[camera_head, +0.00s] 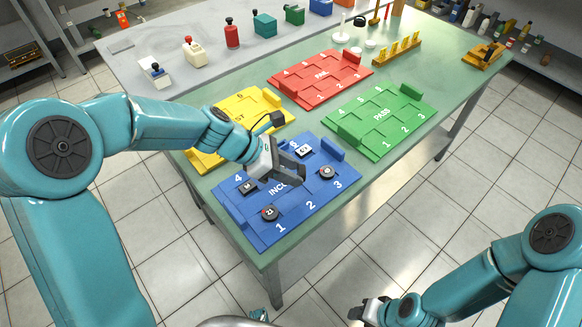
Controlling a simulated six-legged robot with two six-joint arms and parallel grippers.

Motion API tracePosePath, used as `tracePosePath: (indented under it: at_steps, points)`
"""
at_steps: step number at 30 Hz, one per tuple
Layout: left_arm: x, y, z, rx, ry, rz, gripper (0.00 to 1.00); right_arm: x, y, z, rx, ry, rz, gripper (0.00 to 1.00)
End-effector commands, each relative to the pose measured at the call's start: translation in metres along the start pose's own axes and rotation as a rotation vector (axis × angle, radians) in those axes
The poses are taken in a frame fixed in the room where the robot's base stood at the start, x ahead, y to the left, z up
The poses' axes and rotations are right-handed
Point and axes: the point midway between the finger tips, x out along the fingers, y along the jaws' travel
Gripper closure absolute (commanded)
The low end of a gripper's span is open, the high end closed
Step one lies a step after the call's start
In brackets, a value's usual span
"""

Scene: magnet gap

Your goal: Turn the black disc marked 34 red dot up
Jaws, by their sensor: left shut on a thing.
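The blue tray (253,230) has numbered places. A round black disc with a red dot, seemingly marked 21, (269,213) lies near number 1. Another round black disc with a red dot (327,172) lies by number 3; its mark is too small to read. I cannot read 34 on any piece. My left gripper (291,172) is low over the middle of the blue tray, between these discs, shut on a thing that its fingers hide. My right gripper (366,310) is at the bottom, away from the table; its fingers are too small to judge.
Dark pieces with white labels lie near number 4 (248,187) and number 6 (304,150). Yellow (277,102), red (318,78) and green (380,118) trays lie behind. A yellow rack (397,50) stands farther back. The green table's front edge is close.

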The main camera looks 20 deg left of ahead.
Motion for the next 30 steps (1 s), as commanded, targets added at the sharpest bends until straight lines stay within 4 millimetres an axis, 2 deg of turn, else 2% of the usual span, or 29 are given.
tracePosePath:
  at_steps: [10, 30]
  points:
    - [-0.001, 0.0, 0.002, -0.002, 0.001, -0.006, 1.0, -0.007, -0.003, 0.0, 0.0, 0.0, 0.0, 0.57]
    - [0.038, 0.002, -0.037, -0.001, 0.001, -0.005, 1.0, 0.034, 0.012, 0.0, 0.0, -0.001, 0.0, 0.57]
